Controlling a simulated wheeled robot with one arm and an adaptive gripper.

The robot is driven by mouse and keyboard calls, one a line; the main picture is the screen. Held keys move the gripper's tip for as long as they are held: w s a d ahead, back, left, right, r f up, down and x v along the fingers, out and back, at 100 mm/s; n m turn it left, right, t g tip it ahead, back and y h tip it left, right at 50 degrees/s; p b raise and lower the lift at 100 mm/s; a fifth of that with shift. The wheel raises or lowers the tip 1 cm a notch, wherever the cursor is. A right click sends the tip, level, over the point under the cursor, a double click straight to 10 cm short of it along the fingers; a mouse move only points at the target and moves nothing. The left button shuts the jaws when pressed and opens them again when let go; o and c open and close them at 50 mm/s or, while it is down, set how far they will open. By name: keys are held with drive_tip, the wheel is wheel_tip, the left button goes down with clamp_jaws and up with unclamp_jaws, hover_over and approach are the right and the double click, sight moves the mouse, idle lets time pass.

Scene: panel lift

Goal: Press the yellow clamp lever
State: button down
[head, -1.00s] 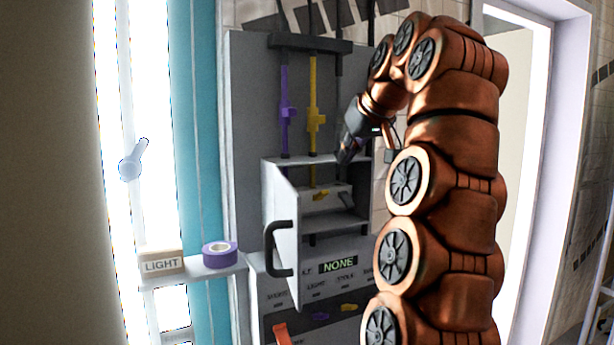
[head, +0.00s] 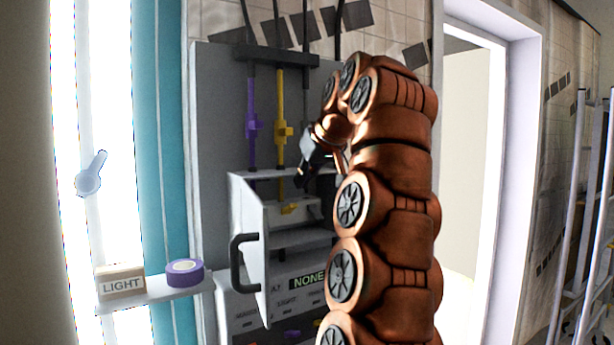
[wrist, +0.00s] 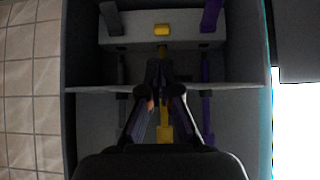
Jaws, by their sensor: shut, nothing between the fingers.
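The yellow clamp lever (head: 290,208) shows in the head view as a small yellow piece on a pale block inside the open box. In the wrist view a short yellow block (wrist: 162,29) sits on that pale bar, between a grey and a purple piece. A yellow rod (head: 280,95) with a yellow fitting runs down into the box from above. My gripper (head: 301,183) is shut and empty at the box's upper opening, just above and right of the lever. In the wrist view its fingertips (wrist: 160,66) point toward the yellow block, with a visible gap between.
The box's door (head: 252,245) stands open on the left, with a black handle (head: 240,262). A purple rod (head: 252,125) hangs beside the yellow one. A shelf (head: 165,291) holds a LIGHT block (head: 121,283) and a purple tape roll (head: 185,272). A doorway lies right.

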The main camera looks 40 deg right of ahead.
sight(290, 208)
drive_tip(key=shift+x, duration=2.85)
drive_tip(key=shift+w, duration=0.1)
drive_tip(key=shift+f, duration=0.2)
drive_tip(key=shift+f+b, duration=0.1)
drive_tip(key=shift+b, duration=0.35)
drive_tip(key=shift+t, duration=0.3)
